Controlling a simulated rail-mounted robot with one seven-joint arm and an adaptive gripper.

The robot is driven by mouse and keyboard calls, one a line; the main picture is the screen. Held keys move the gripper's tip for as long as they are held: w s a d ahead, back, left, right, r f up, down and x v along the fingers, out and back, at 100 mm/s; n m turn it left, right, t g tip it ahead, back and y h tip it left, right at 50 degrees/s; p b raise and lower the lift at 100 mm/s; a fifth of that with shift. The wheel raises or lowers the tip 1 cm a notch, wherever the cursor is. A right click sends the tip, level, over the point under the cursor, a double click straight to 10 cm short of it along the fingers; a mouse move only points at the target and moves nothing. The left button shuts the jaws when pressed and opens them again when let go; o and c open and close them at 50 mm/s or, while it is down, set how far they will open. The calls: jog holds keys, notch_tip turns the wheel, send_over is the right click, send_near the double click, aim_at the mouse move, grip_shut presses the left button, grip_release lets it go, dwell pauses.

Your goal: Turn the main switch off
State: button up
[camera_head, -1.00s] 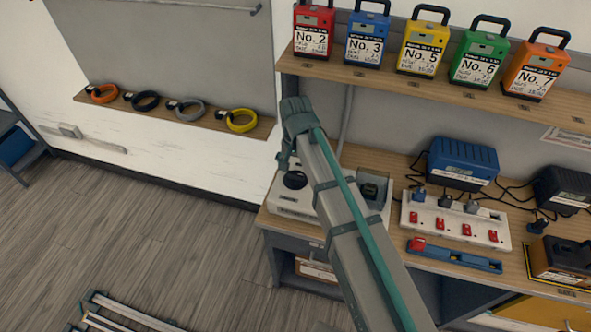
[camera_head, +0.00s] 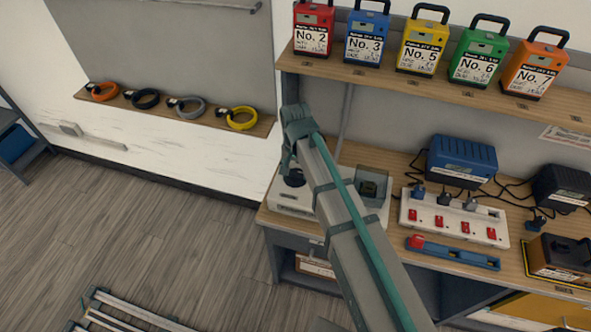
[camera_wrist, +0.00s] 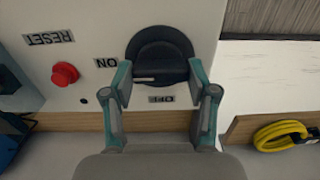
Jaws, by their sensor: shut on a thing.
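The main switch is a round black knob (camera_wrist: 160,55) on a white panel (camera_wrist: 90,30) in the wrist view. In the head view the knob (camera_head: 293,178) shows on the white box (camera_head: 290,198) on the bench, partly behind my gripper (camera_head: 287,168).
A red button (camera_wrist: 65,74) under the RESET label sits left of the knob. A power strip (camera_head: 455,218) and blue charger (camera_head: 462,162) are further right. A shelf (camera_head: 440,83) with several coloured batteries overhangs the bench.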

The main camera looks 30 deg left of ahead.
jog(key=shift+n, duration=0.4)
jog(key=n+b, duration=0.1)
jog(key=n, duration=0.2)
jog(key=shift+n, duration=0.4)
jog(key=n, duration=0.4)
jog(key=shift+b, duration=0.3)
jog(key=n, duration=0.9)
jog(key=shift+b, duration=0.4)
jog(key=shift+n, duration=0.3)
jog(key=o, duration=1.2)
jog(key=shift+c, duration=0.2)
